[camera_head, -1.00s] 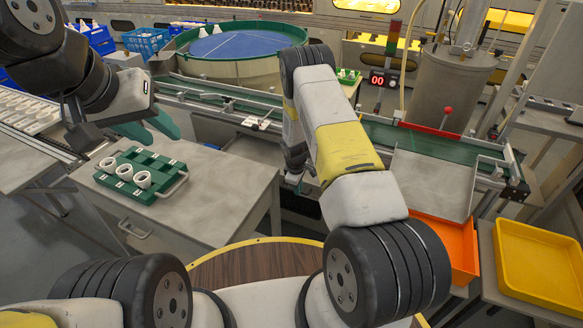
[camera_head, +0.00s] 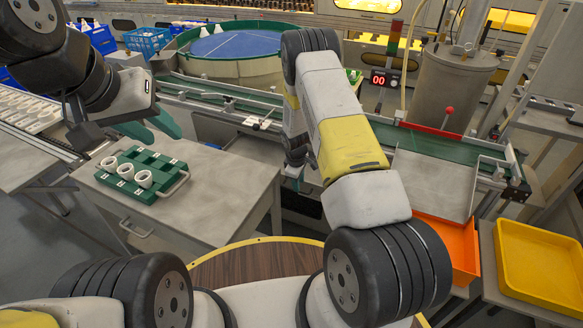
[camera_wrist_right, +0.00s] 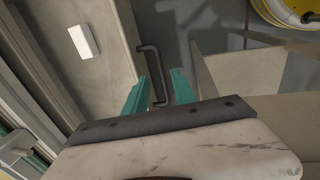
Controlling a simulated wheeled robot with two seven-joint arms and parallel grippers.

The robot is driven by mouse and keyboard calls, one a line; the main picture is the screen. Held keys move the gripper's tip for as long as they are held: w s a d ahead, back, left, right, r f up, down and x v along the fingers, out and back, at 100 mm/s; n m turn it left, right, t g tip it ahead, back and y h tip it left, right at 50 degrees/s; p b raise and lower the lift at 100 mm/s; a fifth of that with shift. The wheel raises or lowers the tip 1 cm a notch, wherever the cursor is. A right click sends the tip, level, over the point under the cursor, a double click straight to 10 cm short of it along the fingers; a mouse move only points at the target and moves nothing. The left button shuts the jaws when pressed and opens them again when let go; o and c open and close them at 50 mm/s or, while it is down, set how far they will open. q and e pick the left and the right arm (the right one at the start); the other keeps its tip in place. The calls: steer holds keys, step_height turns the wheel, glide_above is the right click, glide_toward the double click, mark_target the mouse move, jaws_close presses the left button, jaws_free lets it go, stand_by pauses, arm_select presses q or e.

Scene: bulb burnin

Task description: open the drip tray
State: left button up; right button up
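In the right wrist view a dark bar handle (camera_wrist_right: 153,76) stands on a beige-grey panel (camera_wrist_right: 112,65). I cannot tell for sure that this panel is the drip tray's front. My right gripper (camera_wrist_right: 160,88) is open, with one teal finger on each side of the handle's near part. Whether a finger touches it is unclear. In the head view my right arm hides this handle and most of the right gripper. My left gripper (camera_head: 152,127) is open and empty above the grey table (camera_head: 225,190), beyond a green rack (camera_head: 140,174) with white rings.
The conveyor (camera_head: 430,142) runs behind my right arm. An orange bin (camera_head: 458,250) and a yellow tray (camera_head: 540,262) stand at the right. The grey table has its own drawer handle (camera_head: 135,229).

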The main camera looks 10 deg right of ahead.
steer(key=shift+s+a+r, duration=0.15)
steer(key=shift+s+r, duration=0.05)
steer(key=shift+r, duration=0.8)
steer(key=shift+s+a+r, duration=0.1)
steer(key=shift+s+r, duration=0.05)
steer(key=shift+r, duration=0.85)
steer(key=s+r+m+t+y, duration=0.1)
steer(key=s+r+m, duration=0.2)
steer(key=r, duration=1.1)
steer(key=s+r+m+t+y, duration=0.1)
steer(key=s+r+m, duration=0.15)
steer(key=r, duration=1.25)
steer(key=s+r+m, duration=0.1)
steer(key=s+r, duration=0.4)
steer(key=s, duration=0.3)
steer(key=s+a+r+m+t+y, duration=0.1)
steer(key=s+r+m, duration=0.1)
steer(key=s+r, duration=0.3)
steer(key=s+r+m+t, duration=0.1)
steer(key=s+r, duration=0.4)
steer(key=s, duration=0.8)
steer(key=shift+s+a+r+m, duration=0.25)
steer(key=shift+a+r+m, duration=0.15)
steer(key=shift+m, duration=0.25)
